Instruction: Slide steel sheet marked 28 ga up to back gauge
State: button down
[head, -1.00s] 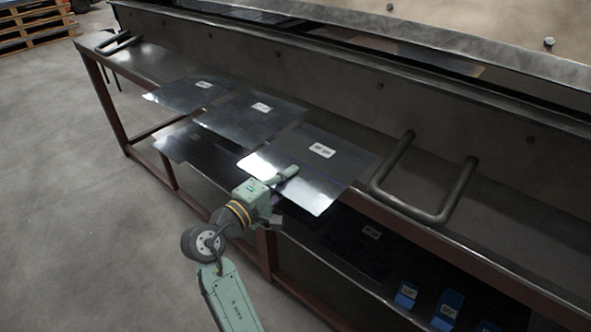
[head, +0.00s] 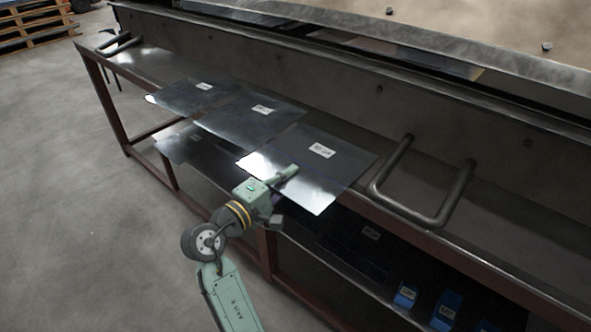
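Three steel sheets with white labels lie on the bench's upper ledge, their front parts jutting over its edge: a left sheet (head: 185,97), a middle sheet (head: 247,122) and a right sheet (head: 318,172). The label print is too small to read, so I cannot tell which is marked 28 ga. My gripper (head: 290,172) is at the front left edge of the right sheet. One finger shows over the sheet's top face; the other side is hidden beneath or behind it, so its grip is unclear. I cannot make out the back gauge.
A U-shaped bar handle (head: 430,216) stands right of the right sheet, and another handle (head: 113,42) is at the far left. Blue labelled blocks (head: 445,308) and more sheets are on the lower shelf. The bench ledge (head: 335,128) behind the sheets is bare.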

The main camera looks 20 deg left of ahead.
jog(key=p+v, duration=0.4)
jog(key=v, duration=1.6)
jog(key=shift+r, duration=0.3)
